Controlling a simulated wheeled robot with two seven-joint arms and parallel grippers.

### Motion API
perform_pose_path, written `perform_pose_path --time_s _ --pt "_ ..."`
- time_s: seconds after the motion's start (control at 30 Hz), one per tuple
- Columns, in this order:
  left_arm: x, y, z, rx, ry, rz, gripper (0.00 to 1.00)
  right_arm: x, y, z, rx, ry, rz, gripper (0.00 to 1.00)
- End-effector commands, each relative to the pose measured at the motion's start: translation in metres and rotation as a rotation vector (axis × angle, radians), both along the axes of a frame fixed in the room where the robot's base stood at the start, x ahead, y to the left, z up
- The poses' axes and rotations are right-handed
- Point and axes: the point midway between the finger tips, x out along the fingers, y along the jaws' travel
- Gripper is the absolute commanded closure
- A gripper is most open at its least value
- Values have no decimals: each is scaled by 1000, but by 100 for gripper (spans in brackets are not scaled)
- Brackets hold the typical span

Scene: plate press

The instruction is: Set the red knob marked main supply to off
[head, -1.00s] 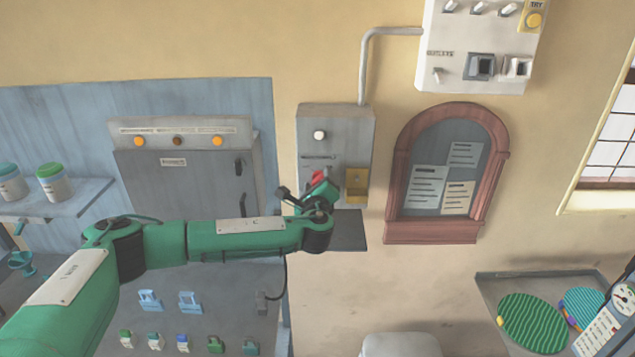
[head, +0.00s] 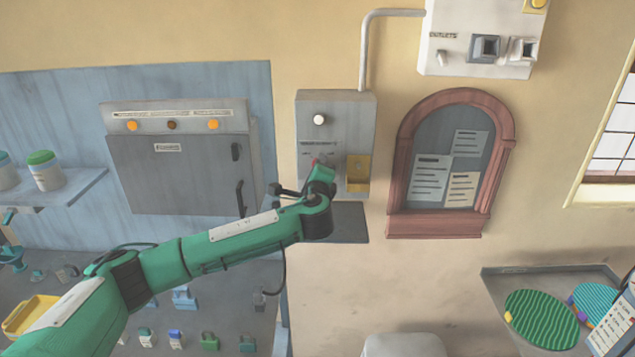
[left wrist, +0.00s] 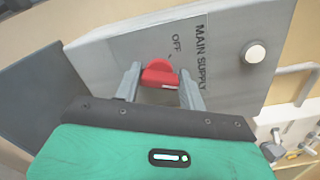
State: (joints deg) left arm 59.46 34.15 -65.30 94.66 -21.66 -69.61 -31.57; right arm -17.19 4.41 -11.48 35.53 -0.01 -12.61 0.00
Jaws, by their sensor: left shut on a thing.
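The red knob (left wrist: 158,74) sits on the grey panel (left wrist: 110,45) beside the printed words MAIN SUPPLY and OFF. In the left wrist view my left gripper (left wrist: 161,88) has one finger on each side of the knob and is shut on it. A short white mark shows on the knob, but I cannot tell for sure which setting it points to. In the head view the grey panel (head: 335,108) hangs on the wall, and my left gripper (head: 318,176) covers most of the knob. My right gripper is in neither view.
A round white button (head: 320,119) is higher on the panel and a yellow plate (head: 357,172) is at its lower right. A dark shelf (head: 350,225) juts out below. A grey cabinet (head: 170,175) stands left, a wooden-framed notice board (head: 400,205) right.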

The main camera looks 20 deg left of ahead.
Motion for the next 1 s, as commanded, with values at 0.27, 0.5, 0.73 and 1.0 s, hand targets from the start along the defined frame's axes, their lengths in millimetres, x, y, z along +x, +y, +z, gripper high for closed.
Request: perform_pose_path --time_s 0.27,0.5,0.73,1.0 --pt "0 0 -10 -259 -70 0 82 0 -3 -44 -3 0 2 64" --pt "-1 -1 -11 -478 -132 0 82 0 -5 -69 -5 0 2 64" --pt "0 -1 -10 -687 -194 0 82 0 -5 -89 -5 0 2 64" --pt "0 -2 -10 -912 -258 0 82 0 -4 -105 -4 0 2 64"
